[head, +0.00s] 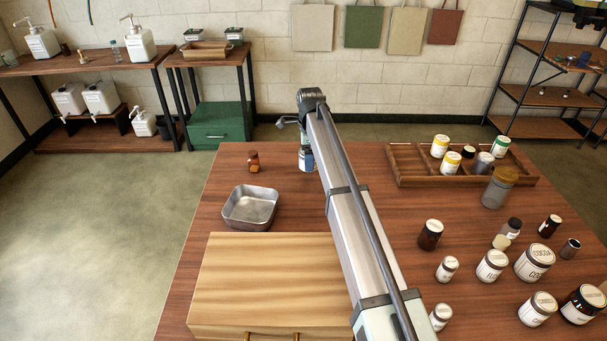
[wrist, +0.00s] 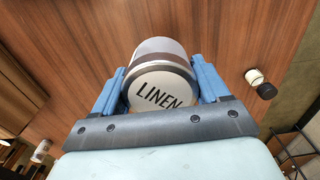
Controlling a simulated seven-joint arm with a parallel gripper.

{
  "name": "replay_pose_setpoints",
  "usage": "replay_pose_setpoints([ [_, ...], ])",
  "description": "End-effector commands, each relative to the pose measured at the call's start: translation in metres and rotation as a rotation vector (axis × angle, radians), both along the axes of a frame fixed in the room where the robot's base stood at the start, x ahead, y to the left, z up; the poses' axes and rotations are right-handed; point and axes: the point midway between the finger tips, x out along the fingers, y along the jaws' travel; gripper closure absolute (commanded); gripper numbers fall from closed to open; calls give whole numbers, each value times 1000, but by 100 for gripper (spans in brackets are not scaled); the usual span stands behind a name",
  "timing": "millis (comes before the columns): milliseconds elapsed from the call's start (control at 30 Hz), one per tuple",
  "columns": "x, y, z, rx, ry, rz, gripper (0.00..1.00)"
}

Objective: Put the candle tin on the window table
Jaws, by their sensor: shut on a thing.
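My gripper (wrist: 160,66) is shut on a round tin (wrist: 160,88) in the wrist view. One blue finger lies on each side of it. The lid reads "LINEN" and faces the camera; the tin's side is pale, with a brown band near the lid. Brown wood lies behind the tin; I cannot tell the height between them. In the head view my arm covers most of the gripper, and a small blue and white part (head: 306,159) shows beside it over the far edge of the front table. No table is marked as the window table.
The front table (head: 185,270) holds a metal pan (head: 250,207), an amber bottle (head: 253,161), a wooden box (head: 262,280), a divided tray (head: 404,178) and several jars at right. At the back left stand a long table (head: 85,64) with pump bottles and a smaller table (head: 208,60) with a tray.

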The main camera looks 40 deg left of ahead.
Motion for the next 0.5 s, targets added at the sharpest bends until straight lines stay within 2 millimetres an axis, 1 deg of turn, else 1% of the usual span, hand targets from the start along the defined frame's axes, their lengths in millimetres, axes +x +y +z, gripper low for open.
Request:
replay_pose_setpoints([
  [33, -1, -1, -9, -1, 1, 0, 61],
  [200, 0, -1, -36, -1, 1, -1, 61],
  [433, 0, -1, -53, -1, 1, -2, 61],
  [500, 0, -1, -61, -1, 1, -2, 61],
])
